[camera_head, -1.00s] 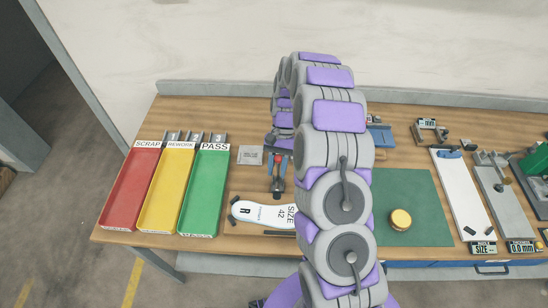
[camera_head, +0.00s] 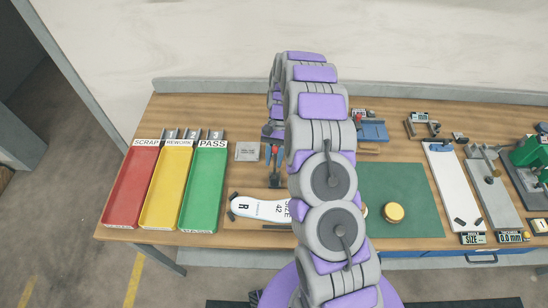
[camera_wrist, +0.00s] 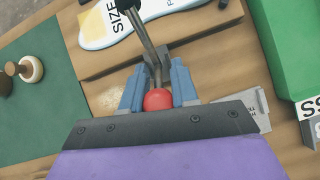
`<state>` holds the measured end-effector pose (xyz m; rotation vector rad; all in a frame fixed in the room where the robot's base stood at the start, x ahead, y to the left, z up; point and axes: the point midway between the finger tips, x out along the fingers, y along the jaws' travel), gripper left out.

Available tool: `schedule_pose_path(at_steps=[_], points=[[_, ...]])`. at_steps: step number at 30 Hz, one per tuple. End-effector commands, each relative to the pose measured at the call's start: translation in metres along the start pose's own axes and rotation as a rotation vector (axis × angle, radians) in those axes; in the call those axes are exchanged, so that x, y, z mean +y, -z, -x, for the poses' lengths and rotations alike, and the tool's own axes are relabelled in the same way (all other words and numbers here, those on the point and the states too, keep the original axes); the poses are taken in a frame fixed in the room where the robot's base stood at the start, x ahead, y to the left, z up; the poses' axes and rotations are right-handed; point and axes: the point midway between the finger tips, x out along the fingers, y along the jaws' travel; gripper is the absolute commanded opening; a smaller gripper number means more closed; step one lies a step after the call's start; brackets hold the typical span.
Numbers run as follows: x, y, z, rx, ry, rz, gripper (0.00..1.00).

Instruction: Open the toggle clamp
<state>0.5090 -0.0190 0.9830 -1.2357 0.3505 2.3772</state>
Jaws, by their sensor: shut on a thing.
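The toggle clamp (camera_head: 275,180) stands on the wooden fixture behind the insole. In the wrist view its grey metal lever (camera_wrist: 158,68) ends in a red ball knob (camera_wrist: 158,99). My gripper (camera_wrist: 158,92) has its blue fingers on either side of the red knob, shut on it. In the head view my gripper (camera_head: 275,154) is at the clamp's far end, and the knob is too small to make out clearly.
Red (camera_head: 130,190), yellow (camera_head: 165,190) and green (camera_head: 204,190) trays lie to the left. A grey plate (camera_head: 247,151) lies beside the clamp. My arm hides the table's middle.

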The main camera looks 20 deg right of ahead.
Motion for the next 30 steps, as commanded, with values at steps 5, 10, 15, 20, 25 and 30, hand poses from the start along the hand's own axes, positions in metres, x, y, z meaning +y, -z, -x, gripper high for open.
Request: schedule_pose_path(at_steps=[5,10,15,20,25,30], points=[[0.000,0.001,0.002,0.007,0.002,0.000,0.00],[0.000,0.001,0.002,0.006,0.002,0.000,0.39],[0.000,0.000,0.001,0.004,0.001,0.000,0.50],[0.000,0.000,0.001,0.003,0.001,0.000,0.50],[0.000,0.001,0.009,0.006,0.002,0.000,0.50],[0.000,0.000,0.034,0.007,0.002,0.000,0.50]])
